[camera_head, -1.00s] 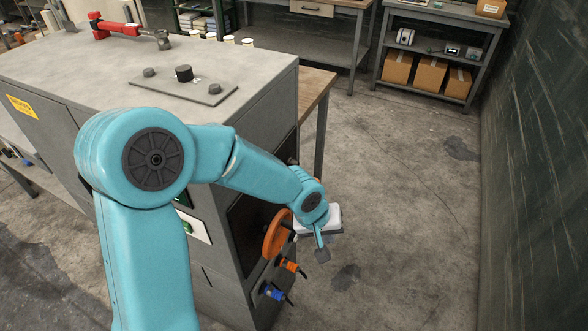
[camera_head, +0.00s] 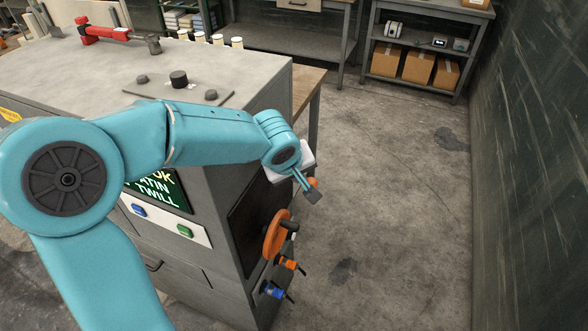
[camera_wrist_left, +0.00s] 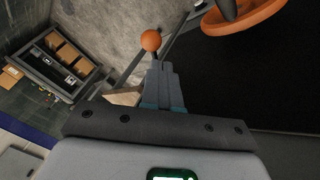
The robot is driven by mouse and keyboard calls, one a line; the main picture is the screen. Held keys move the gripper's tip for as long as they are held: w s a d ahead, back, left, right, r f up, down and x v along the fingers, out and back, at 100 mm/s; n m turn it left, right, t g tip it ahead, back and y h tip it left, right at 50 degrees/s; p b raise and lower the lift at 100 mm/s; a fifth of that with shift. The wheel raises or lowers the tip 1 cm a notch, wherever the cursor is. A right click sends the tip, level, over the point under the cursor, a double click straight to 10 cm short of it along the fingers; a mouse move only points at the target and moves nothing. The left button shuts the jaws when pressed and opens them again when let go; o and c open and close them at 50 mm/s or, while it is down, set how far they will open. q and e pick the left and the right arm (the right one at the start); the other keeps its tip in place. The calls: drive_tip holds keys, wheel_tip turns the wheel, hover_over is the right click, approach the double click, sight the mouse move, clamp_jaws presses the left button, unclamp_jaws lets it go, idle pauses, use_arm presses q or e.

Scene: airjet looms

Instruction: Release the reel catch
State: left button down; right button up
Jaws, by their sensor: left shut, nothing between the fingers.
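My left gripper (camera_head: 312,195) is shut and empty, off the right end face of the grey loom cabinet (camera_head: 222,180). In the left wrist view its closed fingers (camera_wrist_left: 160,72) point toward an orange ball knob (camera_wrist_left: 151,40). The knob also shows beside the fingertips in the head view (camera_head: 313,183). It may be the reel catch; no label shows. I cannot tell whether the fingers touch it. Below the gripper is an orange handwheel (camera_head: 274,236) on the end face; it also shows in the left wrist view (camera_wrist_left: 243,18). My right gripper is not in view.
Low on the end face, an orange-handled fitting (camera_head: 289,263) and a blue-handled fitting (camera_head: 273,291) stick out. A wooden table (camera_head: 308,88) stands behind the cabinet. The concrete floor (camera_head: 395,215) to the right is clear up to the dark wall (camera_head: 530,170).

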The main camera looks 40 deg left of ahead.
use_arm(q)
drive_tip(key=shift+x, duration=2.85)
drive_tip(key=shift+s+a, duration=0.1)
